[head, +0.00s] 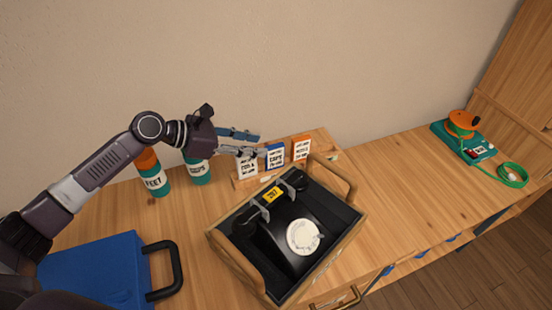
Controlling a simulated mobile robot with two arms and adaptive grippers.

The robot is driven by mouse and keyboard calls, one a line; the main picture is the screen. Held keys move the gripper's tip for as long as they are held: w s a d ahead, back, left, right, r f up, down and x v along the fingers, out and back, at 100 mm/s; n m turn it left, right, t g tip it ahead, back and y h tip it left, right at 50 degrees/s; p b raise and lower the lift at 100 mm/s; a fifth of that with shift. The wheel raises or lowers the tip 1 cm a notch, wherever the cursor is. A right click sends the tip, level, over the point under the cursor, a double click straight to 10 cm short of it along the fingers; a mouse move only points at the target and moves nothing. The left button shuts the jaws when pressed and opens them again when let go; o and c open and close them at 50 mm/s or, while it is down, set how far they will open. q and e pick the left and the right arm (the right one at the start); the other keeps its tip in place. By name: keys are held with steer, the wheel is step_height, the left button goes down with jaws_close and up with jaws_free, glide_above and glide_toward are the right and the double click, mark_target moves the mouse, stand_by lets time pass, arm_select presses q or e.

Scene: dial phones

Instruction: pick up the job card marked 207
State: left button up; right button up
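A wooden rack (239,182) at the back of the bench holds three upright cards. They are a left card (247,168) partly behind my gripper, a blue-topped card (275,157) and an orange-topped card (301,149). Their print is too small to read surely. A yellow tag (271,194) with dark marks sits on the black dial phone (283,240); I cannot tell its number for certain. My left gripper (262,144) is open, with its fingers pointing right, in front of or above the left card. Nothing shows between the fingers. My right gripper is out of view.
The phone is in a wooden tray (240,259) with raised handles. Two labelled canisters (154,180) (198,171) stand left of the rack. A blue case (95,270) lies front left. A green-and-orange device (463,137) with a cord stands far right. Bench between is clear.

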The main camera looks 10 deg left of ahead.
mark_target(272, 147)
arm_select(q)
steer(key=shift+x, duration=0.95)
steer(key=p+x, duration=0.1)
steer(key=x, duration=0.4)
steer(key=shift+w, duration=0.1)
steer(key=shift+c, duration=0.3)
jaws_close()
